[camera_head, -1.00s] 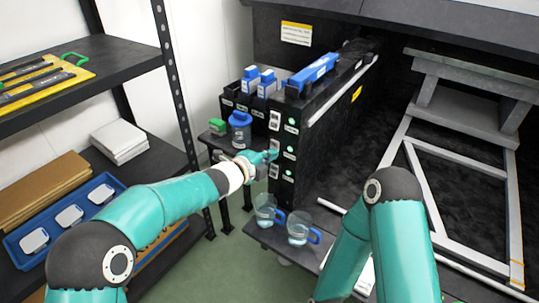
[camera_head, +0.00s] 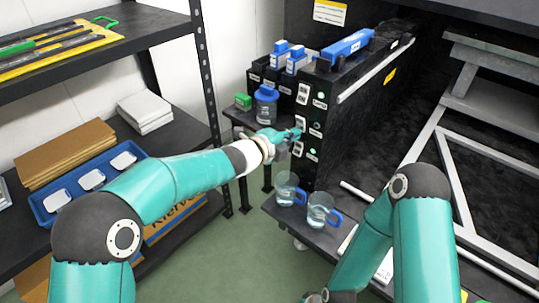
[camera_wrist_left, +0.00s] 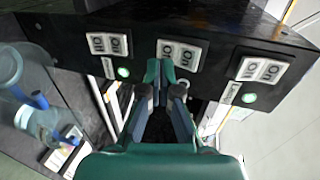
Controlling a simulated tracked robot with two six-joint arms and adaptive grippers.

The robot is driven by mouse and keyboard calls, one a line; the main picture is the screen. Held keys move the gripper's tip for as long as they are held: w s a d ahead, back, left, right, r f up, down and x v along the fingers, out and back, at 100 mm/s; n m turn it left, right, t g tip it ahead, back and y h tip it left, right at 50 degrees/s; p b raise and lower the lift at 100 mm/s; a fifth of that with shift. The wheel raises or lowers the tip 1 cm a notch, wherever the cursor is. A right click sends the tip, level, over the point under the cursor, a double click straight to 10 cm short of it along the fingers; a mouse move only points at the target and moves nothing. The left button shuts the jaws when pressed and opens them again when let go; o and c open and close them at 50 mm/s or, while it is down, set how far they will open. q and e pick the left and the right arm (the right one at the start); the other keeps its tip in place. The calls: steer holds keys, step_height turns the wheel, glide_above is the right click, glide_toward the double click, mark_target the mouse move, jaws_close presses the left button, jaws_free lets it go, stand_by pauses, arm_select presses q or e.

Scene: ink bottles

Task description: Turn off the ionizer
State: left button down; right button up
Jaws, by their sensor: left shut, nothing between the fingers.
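A black panel (camera_head: 325,160) at the front of the bench carries three white rocker switches with a small indicator light by each; the labels are too small to read, so I cannot tell which is the ionizer's. My left gripper (camera_head: 296,134) is shut and empty, its tips at the middle switch (camera_head: 300,123). In the left wrist view the closed fingertips (camera_wrist_left: 160,72) are at the lower edge of the middle ON/OFF switch (camera_wrist_left: 180,54); contact is unclear. The outer switches (camera_wrist_left: 107,44) and (camera_wrist_left: 262,69) have green lights.
Two clear cups with blue handles (camera_head: 290,190) (camera_head: 319,212) stand on a low ledge below the panel. A blue-lidded jar (camera_head: 265,108) and a green box (camera_head: 242,101) sit left of it. Shelves (camera_head: 180,150) stand at left.

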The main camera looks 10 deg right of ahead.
arm_select(q)
steer(key=s+a+b, duration=0.1)
steer(key=s+a, duration=0.6)
steer(key=a, duration=0.2)
steer(key=shift+a, duration=0.4)
